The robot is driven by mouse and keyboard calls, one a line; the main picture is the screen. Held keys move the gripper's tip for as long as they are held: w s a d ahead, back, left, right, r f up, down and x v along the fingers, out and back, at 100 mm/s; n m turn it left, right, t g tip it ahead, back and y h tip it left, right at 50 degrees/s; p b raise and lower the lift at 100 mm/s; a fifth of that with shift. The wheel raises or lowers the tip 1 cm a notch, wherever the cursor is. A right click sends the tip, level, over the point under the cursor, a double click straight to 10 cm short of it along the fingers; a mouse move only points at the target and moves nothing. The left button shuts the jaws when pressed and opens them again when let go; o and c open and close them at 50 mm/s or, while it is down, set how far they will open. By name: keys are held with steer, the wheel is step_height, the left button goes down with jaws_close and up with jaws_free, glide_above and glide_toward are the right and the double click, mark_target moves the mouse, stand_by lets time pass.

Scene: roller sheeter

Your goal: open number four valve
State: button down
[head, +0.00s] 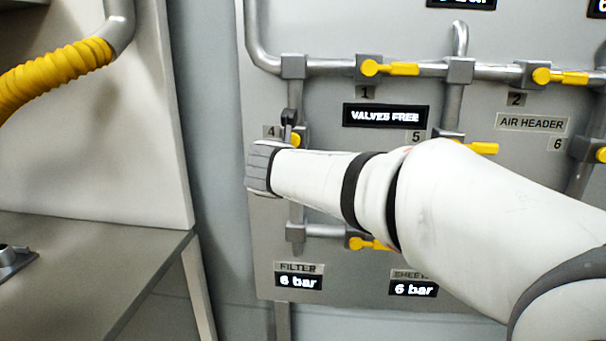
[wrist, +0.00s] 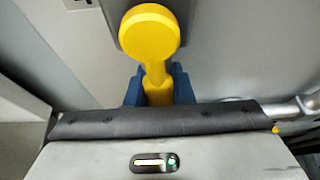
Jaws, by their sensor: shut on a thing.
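The number four valve is on the left vertical pipe of the panel, by the tag marked 4 (head: 271,132). Its yellow hub (head: 296,139) shows just above my arm in the head view. In the wrist view the yellow valve handle (wrist: 150,35) has a round hub at the top and a lever running down toward my gripper (wrist: 158,88). The blue fingers are shut on the lever, one on each side. In the head view my wrist hides the lever and most of the fingers.
Other yellow-handled valves 1 (head: 390,69), 2 (head: 560,77) and 5 (head: 483,148) sit on the pipes nearby. A sign reads VALVES FREE (head: 386,116). A grey table (head: 90,265) and a yellow hose (head: 55,72) are at the left.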

steer(key=shift+a+y, duration=0.15)
steer(key=shift+y, duration=0.15)
steer(key=c, duration=1.3)
jaws_free()
steer(key=shift+o, duration=0.2)
steer(key=p+v, duration=0.1)
steer(key=v, duration=0.7)
steer(key=shift+w, duration=0.1)
